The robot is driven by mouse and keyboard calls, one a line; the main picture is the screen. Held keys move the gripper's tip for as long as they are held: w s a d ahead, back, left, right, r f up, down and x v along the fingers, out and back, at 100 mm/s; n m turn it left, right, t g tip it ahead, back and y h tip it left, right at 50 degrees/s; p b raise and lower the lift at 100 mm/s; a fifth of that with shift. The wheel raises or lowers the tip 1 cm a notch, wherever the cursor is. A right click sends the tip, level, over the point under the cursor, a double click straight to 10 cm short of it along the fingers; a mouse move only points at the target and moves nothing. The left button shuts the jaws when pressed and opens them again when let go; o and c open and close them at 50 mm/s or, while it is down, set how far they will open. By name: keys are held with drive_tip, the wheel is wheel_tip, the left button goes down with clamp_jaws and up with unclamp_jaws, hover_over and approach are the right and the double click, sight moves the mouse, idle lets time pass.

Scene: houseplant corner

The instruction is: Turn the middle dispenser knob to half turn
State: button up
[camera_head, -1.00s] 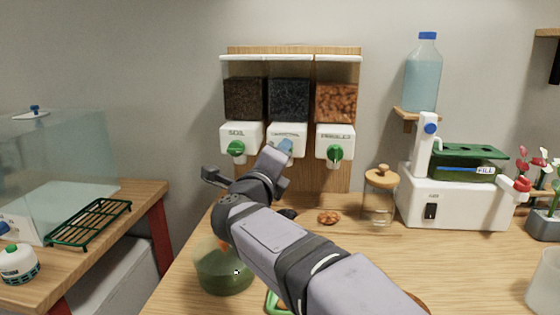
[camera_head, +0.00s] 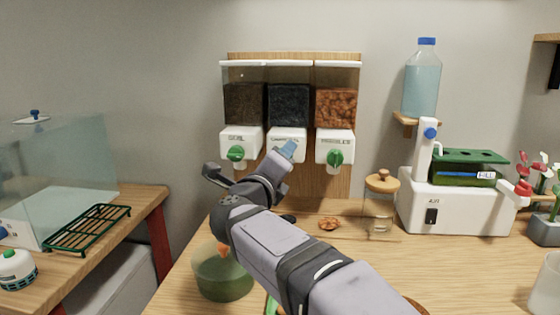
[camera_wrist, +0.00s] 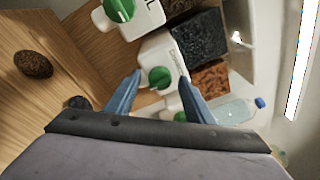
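A wall dispenser has three white outlets with green knobs. The left knob (camera_head: 236,153) and right knob (camera_head: 335,157) show in the head view. The middle outlet (camera_head: 286,135) holds black granules above it; its knob is hidden behind my gripper (camera_head: 284,150) there. In the wrist view the middle knob (camera_wrist: 160,77) shows between the tips of the two blue fingers of my gripper (camera_wrist: 158,77). The fingers are apart, one on each side of the knob with visible gaps. I cannot tell how far past its face the tips reach.
A glass jar with a wooden lid (camera_head: 381,205) and a brown clump (camera_head: 329,223) stand on the table, right of my arm. A green bowl (camera_head: 222,275) is below my arm. A white machine (camera_head: 455,205) is at right. A water bottle (camera_head: 421,80) stands on a shelf.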

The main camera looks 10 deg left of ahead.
drive_tip(key=shift+s, duration=0.1)
drive_tip(key=s+a, duration=0.1)
drive_tip(key=s, duration=0.6)
drive_tip(key=shift+b, duration=0.3)
drive_tip(key=shift+r, duration=0.1)
drive_tip(key=w+r+n+y+p, duration=0.3)
drive_tip(key=w+n+y+p, duration=0.1)
drive_tip(key=n+p, duration=0.5)
drive_tip(key=s+d+f+n+g+p, duration=0.4)
drive_tip(key=s+d+n+p, duration=0.1)
drive_tip(key=p, duration=0.1)
drive_tip(key=s+d+f+n+g+p, duration=0.4)
drive_tip(key=s+d+f+p, duration=0.1)
drive_tip(key=s+d+f+n+g+p, duration=0.4)
drive_tip(key=s+d+n+p, duration=0.1)
drive_tip(key=p, duration=0.1)
drive_tip(key=shift+s+d+f+n+y+p, duration=0.3)
drive_tip(key=shift+d+f+y, duration=0.1)
drive_tip(key=s+d+f+n+g+h+p, duration=0.1)
drive_tip(key=s+d+g+p, duration=0.1)
drive_tip(key=s, duration=0.5)
drive_tip(key=s+d+n+g+h+p, duration=0.1)
drive_tip(key=s+d+g+p, duration=0.1)
drive_tip(key=s+d, duration=0.5)
drive_tip(key=shift+s+f+n+g+p, duration=0.4)
drive_tip(key=shift+s+g, duration=0.15)
drive_tip(key=shift+g, duration=0.35)
